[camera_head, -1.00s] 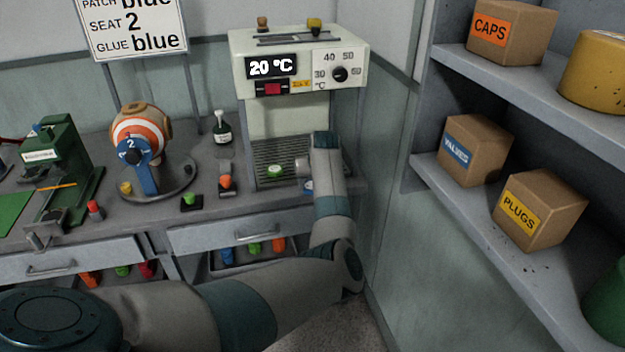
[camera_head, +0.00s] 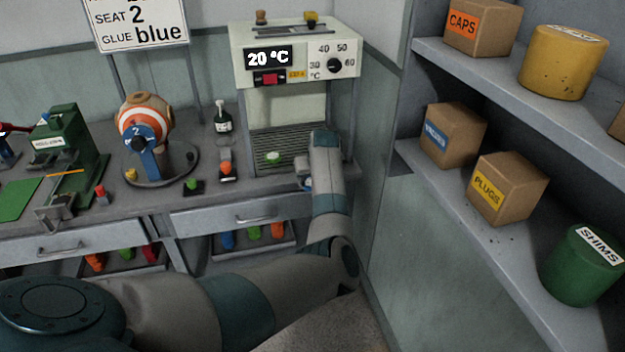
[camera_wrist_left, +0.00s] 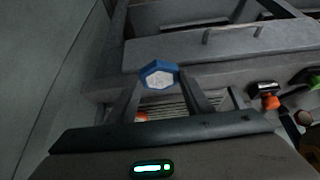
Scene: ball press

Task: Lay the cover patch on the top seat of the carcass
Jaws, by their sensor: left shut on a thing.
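My left gripper (camera_head: 306,184) is shut on a small blue patch (camera_head: 308,185), in front of the press's right side. In the left wrist view the patch (camera_wrist_left: 159,74) is a blue hexagon with a pale speckled middle, held between the two fingertips (camera_wrist_left: 160,88). The carcass (camera_head: 139,105) is an orange, white and tan ball on a round grey stand at the left, apart from the gripper. A blue disc marked 2 (camera_head: 139,138) is in front of it. Its top seat is not clear from here. My right gripper is not in view.
Shelves with boxes (camera_head: 507,188) are at the right. A sign (camera_head: 136,22) says seat 2, glue blue.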

